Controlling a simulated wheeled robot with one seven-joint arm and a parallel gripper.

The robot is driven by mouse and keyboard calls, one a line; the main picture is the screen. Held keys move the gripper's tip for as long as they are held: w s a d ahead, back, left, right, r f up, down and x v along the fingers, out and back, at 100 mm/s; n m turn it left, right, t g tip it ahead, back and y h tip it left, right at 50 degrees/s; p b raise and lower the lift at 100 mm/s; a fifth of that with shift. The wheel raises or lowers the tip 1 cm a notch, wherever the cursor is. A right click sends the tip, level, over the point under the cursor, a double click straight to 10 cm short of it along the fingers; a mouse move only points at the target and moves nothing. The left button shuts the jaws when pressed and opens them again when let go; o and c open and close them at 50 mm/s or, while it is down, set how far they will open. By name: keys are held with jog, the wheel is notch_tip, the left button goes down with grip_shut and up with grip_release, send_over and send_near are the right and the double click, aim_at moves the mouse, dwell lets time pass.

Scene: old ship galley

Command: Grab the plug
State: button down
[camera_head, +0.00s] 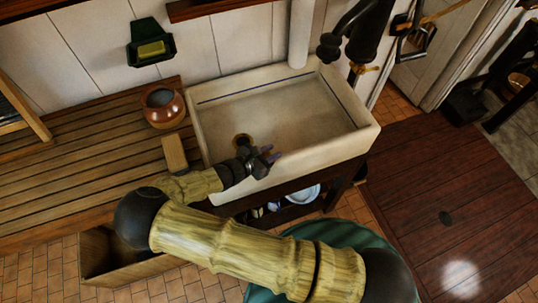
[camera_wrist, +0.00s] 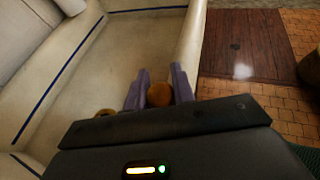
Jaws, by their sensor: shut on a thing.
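My gripper (camera_wrist: 159,94) has its two purple-grey fingers shut on the plug (camera_wrist: 159,95), a rounded orange-brown piece that shows between them in the wrist view. In the head view my gripper (camera_head: 268,156) is over the near part of the pale stone sink (camera_head: 365,137), close to its front wall. The plug cannot be made out in the head view. A round brassy drain (camera_head: 242,140) shows in the sink floor, just left of my gripper. In the wrist view the drain is partly hidden behind the gripper body.
A copper pot (camera_head: 163,107) and a wooden block (camera_head: 175,154) stand on the slatted drainboard (camera_head: 90,150) left of the sink. A dark pump (camera_head: 360,35) rises behind the sink. A green wall holder (camera_head: 151,47) hangs at the back left. A wooden hatch (camera_head: 440,200) lies right.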

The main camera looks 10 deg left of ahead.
notch_tip(320, 180, up, 18)
jog(key=b, duration=0.4)
jog(key=shift+b, duration=0.4)
